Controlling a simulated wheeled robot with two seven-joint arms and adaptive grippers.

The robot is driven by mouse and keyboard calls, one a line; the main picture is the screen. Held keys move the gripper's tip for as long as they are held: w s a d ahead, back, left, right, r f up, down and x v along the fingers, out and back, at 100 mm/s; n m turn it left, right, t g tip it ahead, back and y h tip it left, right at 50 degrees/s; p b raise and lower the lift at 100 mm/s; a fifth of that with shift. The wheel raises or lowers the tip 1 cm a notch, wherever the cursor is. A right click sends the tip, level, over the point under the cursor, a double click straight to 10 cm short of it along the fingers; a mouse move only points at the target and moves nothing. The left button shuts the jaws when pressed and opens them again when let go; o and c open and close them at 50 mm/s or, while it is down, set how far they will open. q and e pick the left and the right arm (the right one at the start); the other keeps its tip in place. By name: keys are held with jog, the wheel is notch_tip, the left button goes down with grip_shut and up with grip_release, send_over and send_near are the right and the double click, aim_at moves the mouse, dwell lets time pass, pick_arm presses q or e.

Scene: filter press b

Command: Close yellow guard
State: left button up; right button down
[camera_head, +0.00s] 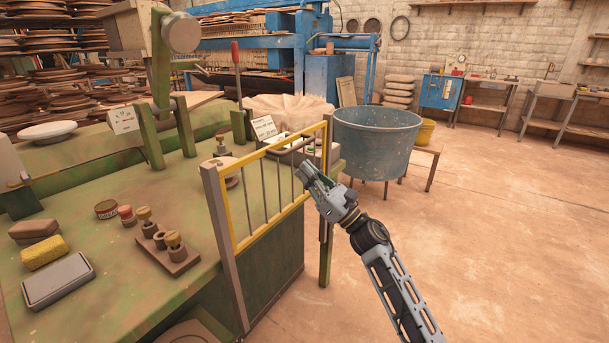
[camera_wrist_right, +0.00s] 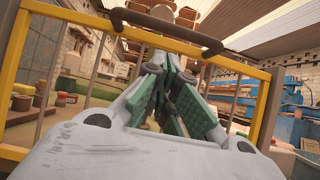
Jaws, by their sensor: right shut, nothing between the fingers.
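The yellow guard (camera_head: 228,213) is an upright yellow frame with thin grey bars, at the edge of the green bench. It spans from a grey post (camera_head: 222,245) to a post (camera_head: 326,215) at its right; I cannot tell whether it is fully shut. Its dark handle (camera_wrist_right: 168,27) sits along the top bar in the right wrist view. My right gripper (camera_head: 303,172) is shut and empty, in front of the guard's right part. In the right wrist view its fingertips (camera_wrist_right: 160,58) point at the guard just below the handle; contact is unclear. My left gripper is out of view.
The green bench (camera_head: 85,222) holds a yellow sponge (camera_head: 44,252), a grey tray (camera_head: 58,281) and a block with stamps (camera_head: 167,250). A large blue tub (camera_head: 375,145) stands behind my right gripper. The floor (camera_head: 500,240) on the right is clear.

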jog(key=v, duration=1)
jog(key=shift+f, duration=0.15)
dwell(0.5)
